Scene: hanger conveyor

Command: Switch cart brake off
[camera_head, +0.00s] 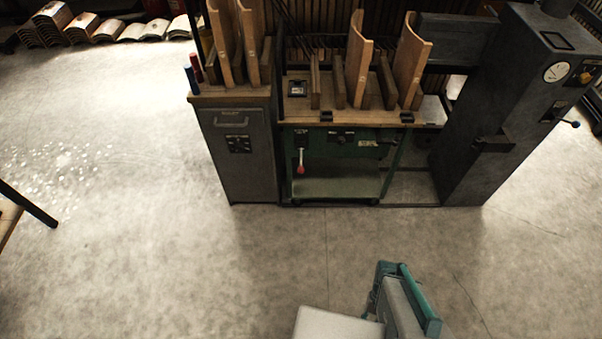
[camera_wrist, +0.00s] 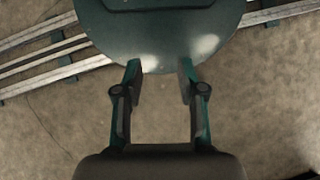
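The lever does not show in the wrist view.
A grey cabinet (camera_head: 237,155) stands left of the cart, and a dark machine column (camera_head: 487,125) with a gauge stands right. Curved wooden boards (camera_head: 410,62) stand upright on the bench top (camera_head: 428,112). The floor (camera_head: 200,260) in front is clear. Metal rails (camera_wrist: 45,55) cross the wrist view.

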